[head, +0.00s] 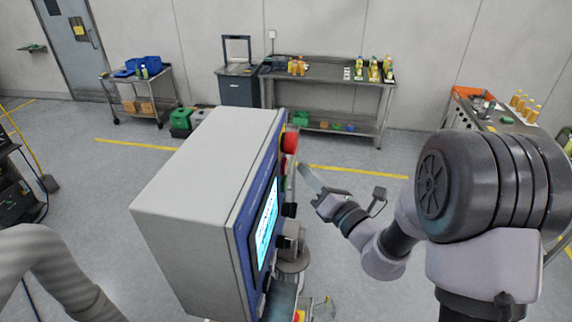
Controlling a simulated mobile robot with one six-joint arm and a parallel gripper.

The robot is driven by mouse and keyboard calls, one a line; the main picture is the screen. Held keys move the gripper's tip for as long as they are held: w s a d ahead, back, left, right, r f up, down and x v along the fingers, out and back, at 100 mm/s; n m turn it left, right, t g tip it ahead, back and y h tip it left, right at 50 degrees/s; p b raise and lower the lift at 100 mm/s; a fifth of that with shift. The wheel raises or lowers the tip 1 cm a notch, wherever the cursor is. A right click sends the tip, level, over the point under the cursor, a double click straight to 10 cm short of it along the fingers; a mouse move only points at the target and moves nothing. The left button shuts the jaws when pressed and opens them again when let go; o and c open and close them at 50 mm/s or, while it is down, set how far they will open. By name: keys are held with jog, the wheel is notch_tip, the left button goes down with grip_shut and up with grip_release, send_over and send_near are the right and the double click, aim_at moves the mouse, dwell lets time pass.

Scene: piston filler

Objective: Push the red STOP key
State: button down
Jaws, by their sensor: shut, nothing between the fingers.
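A control cabinet (200,190) stands in the centre of the head view, its blue front panel (243,235) facing right and seen at a steep angle. A large red mushroom-shaped button (290,142) sticks out near the top of the panel. A smaller red part (284,166) shows just below it; no STOP lettering is legible at this angle. My gripper (312,182) is shut and empty, in front of the panel to the right of the red parts. A narrow gap shows between its tip and the panel; its depth is hard to tell.
A lit screen (266,222) and black knobs (290,210) lie lower on the panel. A steel bench (330,75) with bottles stands at the back wall, a cart (140,85) at the back left, another bench (480,115) at right. Floor between is mostly clear.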

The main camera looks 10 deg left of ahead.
jog(key=shift+a, duration=0.6)
jog(key=shift+a, duration=0.1)
dwell(1.6)
jog(key=shift+a, duration=0.35)
jog(key=shift+a, duration=0.35)
dwell(0.5)
jog(key=shift+d, duration=0.85)
jog(key=d, duration=0.5)
jog(key=shift+s+b, duration=0.1)
jog(key=shift+b, duration=0.3)
